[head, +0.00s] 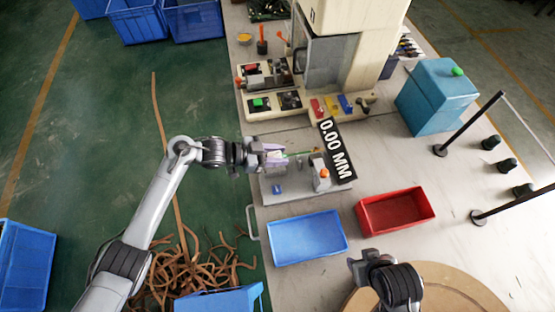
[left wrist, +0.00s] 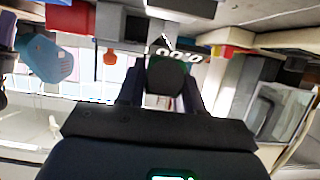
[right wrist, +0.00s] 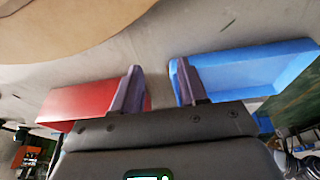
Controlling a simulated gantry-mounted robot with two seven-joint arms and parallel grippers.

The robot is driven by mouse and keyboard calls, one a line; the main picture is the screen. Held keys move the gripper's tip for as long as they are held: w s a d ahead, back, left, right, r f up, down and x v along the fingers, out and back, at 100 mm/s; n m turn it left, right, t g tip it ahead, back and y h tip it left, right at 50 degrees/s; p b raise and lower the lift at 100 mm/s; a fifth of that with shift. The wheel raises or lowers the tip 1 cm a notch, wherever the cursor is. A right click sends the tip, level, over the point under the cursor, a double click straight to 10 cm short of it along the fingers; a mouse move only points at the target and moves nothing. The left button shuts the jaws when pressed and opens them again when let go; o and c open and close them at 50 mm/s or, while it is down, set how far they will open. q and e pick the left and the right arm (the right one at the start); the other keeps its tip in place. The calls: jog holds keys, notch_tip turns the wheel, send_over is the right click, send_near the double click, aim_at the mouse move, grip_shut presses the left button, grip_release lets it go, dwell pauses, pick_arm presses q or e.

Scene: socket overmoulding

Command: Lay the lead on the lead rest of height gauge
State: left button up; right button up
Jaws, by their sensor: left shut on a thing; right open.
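My left gripper (head: 275,154) reaches in from the left over the height gauge (head: 290,192) and is shut on what appears to be the lead, whose dark blocky end (left wrist: 166,75) shows between the fingers in the left wrist view. The fingers hide much of it. The gauge is a grey base with small posts, an orange-topped part and a black display (head: 337,151) reading 0.00 MM. The lead rest is hard to make out, and I cannot tell whether the lead touches it. My right gripper (right wrist: 157,88) is open and empty, near the red and blue trays.
A blue tray (head: 306,238) and a red tray (head: 433,202) lie in front of the gauge. The moulding press (head: 345,45) stands behind it, with a teal box (head: 438,97) at right. Brown strands (head: 205,268) are heaped on the floor at left.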

pick_arm(q)
notch_tip(320, 180, down, 3)
jog(key=shift+f+b, duration=0.2)
jog(key=shift+b, duration=0.2)
pick_arm(e)
jog(key=shift+f, duration=0.5)
jog(key=shift+d, duration=0.1)
pick_arm(q)
jog(key=shift+f, duration=0.15)
pick_arm(e)
jog(key=shift+f, duration=0.15)
pick_arm(q)
jog(key=o, duration=1)
jog(key=shift+o, duration=0.2)
